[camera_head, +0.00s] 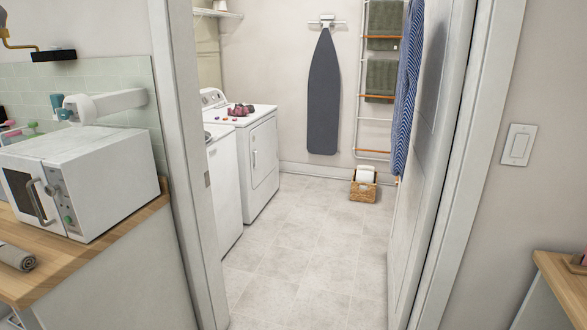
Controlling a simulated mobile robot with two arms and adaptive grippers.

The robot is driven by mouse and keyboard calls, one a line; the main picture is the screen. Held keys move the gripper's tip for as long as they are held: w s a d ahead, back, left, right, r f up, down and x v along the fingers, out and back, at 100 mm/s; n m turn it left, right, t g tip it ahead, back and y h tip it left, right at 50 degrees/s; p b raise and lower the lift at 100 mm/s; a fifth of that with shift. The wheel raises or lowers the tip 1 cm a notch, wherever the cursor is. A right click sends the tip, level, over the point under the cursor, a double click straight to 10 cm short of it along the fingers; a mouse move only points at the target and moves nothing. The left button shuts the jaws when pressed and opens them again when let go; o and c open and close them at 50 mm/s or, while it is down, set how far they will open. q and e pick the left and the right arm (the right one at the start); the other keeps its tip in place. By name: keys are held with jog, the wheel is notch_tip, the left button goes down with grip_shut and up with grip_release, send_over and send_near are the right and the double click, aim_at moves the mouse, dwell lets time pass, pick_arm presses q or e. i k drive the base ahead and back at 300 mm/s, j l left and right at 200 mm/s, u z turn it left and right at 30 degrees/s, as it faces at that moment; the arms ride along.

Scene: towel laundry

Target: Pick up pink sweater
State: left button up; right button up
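I cannot make out a pink sweater for certain. A small dark pink-red item (241,110) lies on top of the white dryer (262,155) in the room beyond the doorway. It is too small to tell whether it is a garment. Neither of my grippers is in view.
An open doorway leads onto a clear tiled floor (300,235). A white microwave (100,170) stands on the wooden counter (100,245) at left. A wicker basket (363,190) stands at the back below a towel rack (362,125). A wooden table (560,285) juts in at lower right.

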aim_at(237, 111)
jog(key=i, duration=1.25)
jog(key=i+l+u, duration=0.1)
jog(key=i, duration=1.15)
jog(key=i+l+u, duration=0.1)
jog(key=i+u, duration=0.2)
jog(key=i, duration=0.2)
jog(key=i+l+u, duration=0.65)
jog(key=i, duration=0.25)
